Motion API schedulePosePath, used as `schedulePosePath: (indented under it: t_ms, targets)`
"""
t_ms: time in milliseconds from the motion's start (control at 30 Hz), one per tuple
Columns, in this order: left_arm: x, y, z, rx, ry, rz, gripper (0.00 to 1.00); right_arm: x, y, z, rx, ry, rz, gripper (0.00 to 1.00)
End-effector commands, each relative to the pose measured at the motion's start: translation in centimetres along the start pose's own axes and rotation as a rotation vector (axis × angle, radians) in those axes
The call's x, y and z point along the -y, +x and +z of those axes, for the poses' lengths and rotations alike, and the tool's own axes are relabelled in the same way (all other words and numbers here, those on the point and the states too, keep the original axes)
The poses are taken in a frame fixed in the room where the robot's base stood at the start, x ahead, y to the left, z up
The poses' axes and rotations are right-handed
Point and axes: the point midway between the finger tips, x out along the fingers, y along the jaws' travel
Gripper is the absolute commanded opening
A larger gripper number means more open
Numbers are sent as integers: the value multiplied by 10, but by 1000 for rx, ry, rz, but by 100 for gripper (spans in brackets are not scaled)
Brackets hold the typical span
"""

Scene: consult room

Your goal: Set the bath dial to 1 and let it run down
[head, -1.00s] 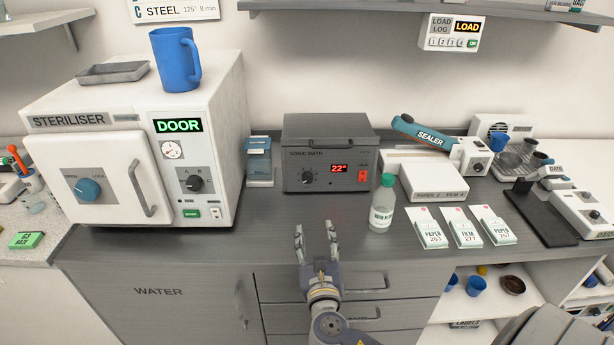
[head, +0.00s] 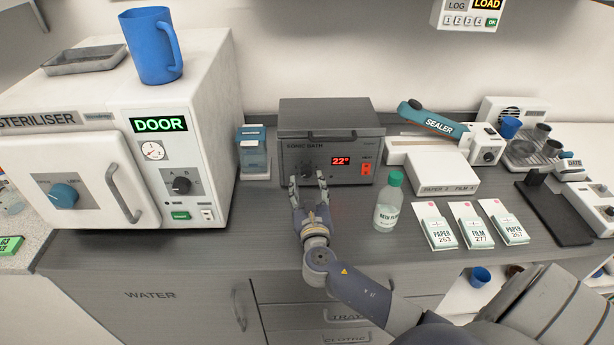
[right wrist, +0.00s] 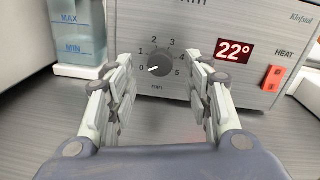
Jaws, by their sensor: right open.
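The sonic bath (head: 300,135) is a grey box on the counter with a lid on top and a red display (head: 341,161) reading 22°. Its black dial (right wrist: 160,63) shows in the right wrist view with marks 0 to 5; its white pointer sits near 0. In the head view the dial is partly hidden by my right gripper (head: 308,180). That gripper is open and empty in front of the bath. In the right wrist view its fingers (right wrist: 165,95) stand left and right of the dial, short of it. My left gripper is not in view.
A steriliser (head: 90,140) with a blue mug (head: 153,48) on top stands left. A blue-lidded container (head: 253,155) stands left of the bath. A bottle (head: 388,205) stands to the right, with pouch packets (head: 470,226) beyond. A red heat switch (right wrist: 273,78) is right of the display.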

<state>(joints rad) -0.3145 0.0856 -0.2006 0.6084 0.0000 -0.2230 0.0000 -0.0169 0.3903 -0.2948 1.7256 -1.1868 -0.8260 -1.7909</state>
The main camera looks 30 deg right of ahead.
Motion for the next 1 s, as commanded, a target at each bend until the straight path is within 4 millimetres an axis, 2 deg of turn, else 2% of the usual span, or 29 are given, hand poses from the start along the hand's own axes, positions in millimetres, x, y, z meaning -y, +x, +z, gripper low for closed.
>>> schedulePosePath:
  t_ms: [33,200,367,567,700,767,1000]
  targets:
    - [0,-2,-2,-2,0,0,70,1,9,2,0,0,-2,47]
    - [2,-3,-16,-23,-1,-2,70,0,26,0,0,0,-1,47]
    - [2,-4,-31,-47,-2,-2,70,0,30,0,-1,0,0,47]
    - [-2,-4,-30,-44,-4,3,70,0,30,0,-1,0,0,47]
    - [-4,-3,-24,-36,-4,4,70,0,30,0,-1,0,0,15]
    - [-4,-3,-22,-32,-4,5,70,0,30,0,-1,0,0,3]
    - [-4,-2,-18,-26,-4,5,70,0,30,-1,0,7,0,3]
